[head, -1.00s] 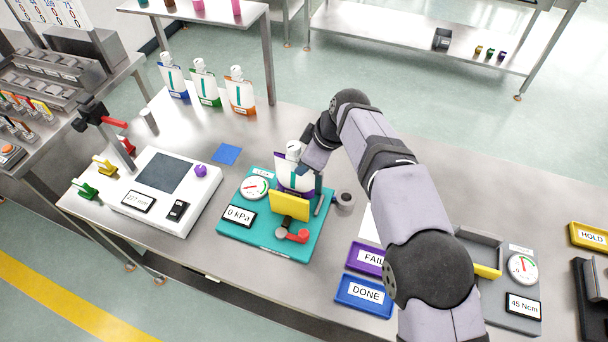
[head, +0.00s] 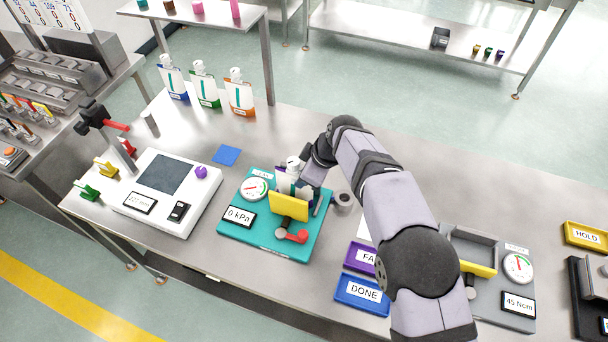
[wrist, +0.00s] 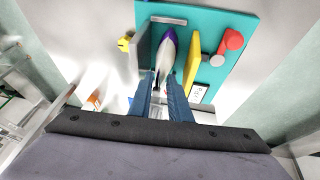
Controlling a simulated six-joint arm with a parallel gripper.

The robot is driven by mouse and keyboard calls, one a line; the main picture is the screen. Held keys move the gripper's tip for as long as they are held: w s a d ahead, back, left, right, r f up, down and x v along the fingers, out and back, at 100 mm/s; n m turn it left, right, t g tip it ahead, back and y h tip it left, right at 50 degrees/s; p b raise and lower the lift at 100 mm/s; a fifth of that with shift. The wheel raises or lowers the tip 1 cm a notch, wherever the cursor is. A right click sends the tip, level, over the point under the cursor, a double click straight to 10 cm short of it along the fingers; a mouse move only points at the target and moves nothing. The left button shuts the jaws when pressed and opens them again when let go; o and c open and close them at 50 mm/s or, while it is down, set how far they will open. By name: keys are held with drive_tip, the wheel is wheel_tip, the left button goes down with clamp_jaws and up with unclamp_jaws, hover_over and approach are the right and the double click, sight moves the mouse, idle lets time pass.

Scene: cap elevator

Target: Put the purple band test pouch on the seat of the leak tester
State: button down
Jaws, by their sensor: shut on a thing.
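The purple band pouch (head: 283,185), white with a capped spout, is upright over the teal leak tester (head: 262,244), behind its yellow plate (head: 289,206). My gripper (head: 306,181) is shut on the pouch from its right side. In the wrist view the pouch (wrist: 167,48) lies between the grey plate (wrist: 139,45) and the yellow plate (wrist: 193,60), with my gripper's fingers (wrist: 163,90) at its near end. The yellow plate hides the pouch's lower part in the head view, so I cannot tell whether it touches the seat.
The tester carries a gauge (head: 256,189), a 0 kPa display (head: 238,215) and a red-knobbed lever (head: 297,237). Purple (head: 359,257) and blue DONE (head: 362,294) trays lie right. Several other pouches (head: 205,88) stand at the back left.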

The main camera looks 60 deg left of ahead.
drive_tip(key=c, duration=1.6)
unclamp_jaws()
drive_tip(key=shift+c, duration=0.2)
drive_tip(key=shift+r, duration=0.15)
drive_tip(key=b+v, duration=0.3)
drive_tip(key=v, duration=0.9)
drive_tip(key=shift+b, duration=0.3)
